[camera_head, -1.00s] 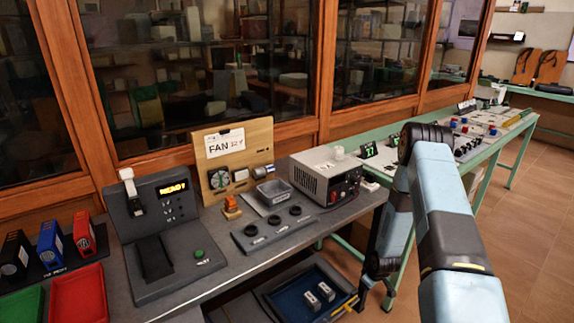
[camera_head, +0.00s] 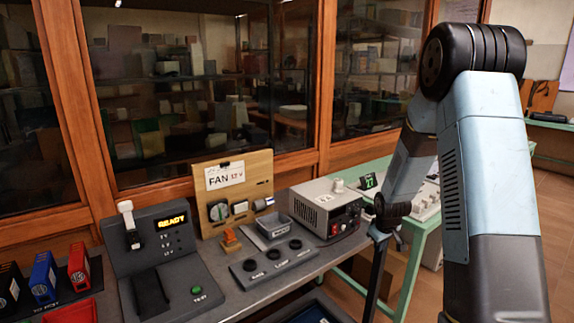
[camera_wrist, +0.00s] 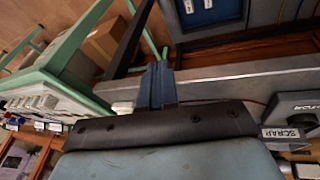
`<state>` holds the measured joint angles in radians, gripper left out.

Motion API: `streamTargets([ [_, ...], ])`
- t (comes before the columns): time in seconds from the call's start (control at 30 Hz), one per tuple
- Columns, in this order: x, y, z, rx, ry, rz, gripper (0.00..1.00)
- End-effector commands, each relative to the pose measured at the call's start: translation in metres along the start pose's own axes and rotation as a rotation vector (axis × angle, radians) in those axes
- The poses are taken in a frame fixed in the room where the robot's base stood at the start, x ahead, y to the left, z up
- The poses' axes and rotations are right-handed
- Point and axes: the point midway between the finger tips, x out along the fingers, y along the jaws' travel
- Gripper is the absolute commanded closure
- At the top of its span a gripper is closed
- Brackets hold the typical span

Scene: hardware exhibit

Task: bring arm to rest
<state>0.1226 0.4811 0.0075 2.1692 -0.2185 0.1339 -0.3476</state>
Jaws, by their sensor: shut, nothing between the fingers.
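My arm (camera_head: 490,170) rises on the right of the head view, its black elbow joint at the top and its forearm folding down behind it toward the bench edge. My gripper shows in the wrist view (camera_wrist: 156,85) as narrow fingers close together, shut and empty. In the head view, the wrist end is low beside the bench's right end, and the fingertips are hard to make out there.
The grey bench (camera_head: 290,268) holds a READY console (camera_head: 168,230), a FAN board (camera_head: 238,190) and a grey power supply (camera_head: 325,205). A green-framed table (camera_head: 410,240) stands behind my forearm. A glass cabinet lines the back; open floor lies at right.

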Motion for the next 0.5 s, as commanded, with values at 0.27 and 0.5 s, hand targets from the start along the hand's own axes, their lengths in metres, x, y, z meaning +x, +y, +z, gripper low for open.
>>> streamTargets([
  [0.27, -0.094, -0.006, -0.004, 0.072, 0.018, 0.027, 1.0],
  [0.5, -0.167, -0.018, 0.004, 0.138, 0.032, 0.04, 1.0],
])
